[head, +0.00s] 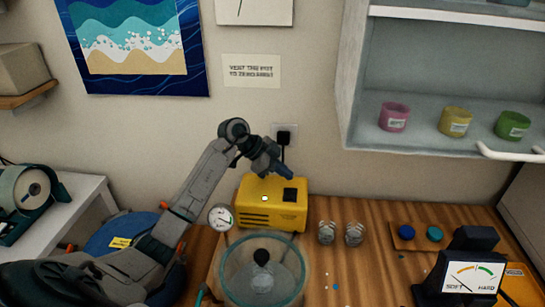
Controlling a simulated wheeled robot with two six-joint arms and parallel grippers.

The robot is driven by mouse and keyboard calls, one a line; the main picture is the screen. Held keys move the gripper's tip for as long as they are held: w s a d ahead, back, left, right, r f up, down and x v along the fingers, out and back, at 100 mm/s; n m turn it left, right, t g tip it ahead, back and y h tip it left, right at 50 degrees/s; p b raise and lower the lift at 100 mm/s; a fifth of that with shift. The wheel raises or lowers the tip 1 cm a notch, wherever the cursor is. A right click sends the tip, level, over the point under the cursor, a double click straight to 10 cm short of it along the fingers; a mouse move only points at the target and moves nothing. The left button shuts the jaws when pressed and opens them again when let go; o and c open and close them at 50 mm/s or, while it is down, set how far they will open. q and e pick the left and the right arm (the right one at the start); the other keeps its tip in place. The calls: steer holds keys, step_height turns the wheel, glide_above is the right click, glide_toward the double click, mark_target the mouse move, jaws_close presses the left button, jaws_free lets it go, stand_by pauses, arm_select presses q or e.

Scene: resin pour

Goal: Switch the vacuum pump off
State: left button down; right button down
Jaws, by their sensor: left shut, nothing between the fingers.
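The vacuum pump (258,217) is a yellow box on the wooden bench, near the wall. A small light (264,198) on it glows pale, and a black switch (290,195) sits at the right of its top. My left gripper (287,173) is shut and empty, just above and behind the switch; I cannot tell whether it touches the pump. The clear vacuum pot (232,272) stands in front of the pump with a round dial gauge (220,217) at its upper left. The gauge reading is too small to tell. My right gripper is not in view.
A wall socket with a black plug (284,138) is behind the pump. Two clear cups (327,233) stand right of it. A soft-hard meter (470,275) is at the right front. A white shelf (430,144) with colored jars overhangs the right. A wall sign (251,71) mentions venting the pot.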

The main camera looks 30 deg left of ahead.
mark_target(287, 191)
arm_select(q)
steer(key=f, duration=0.1)
steer(key=f+p, duration=0.1)
steer(key=w+f, duration=0.1)
steer(key=shift+d+f+p, duration=0.3)
steer(key=shift+d, duration=0.05)
steer(key=shift+a+f, duration=0.1)
steer(key=shift+f, duration=0.6)
steer(key=shift+w, duration=0.1)
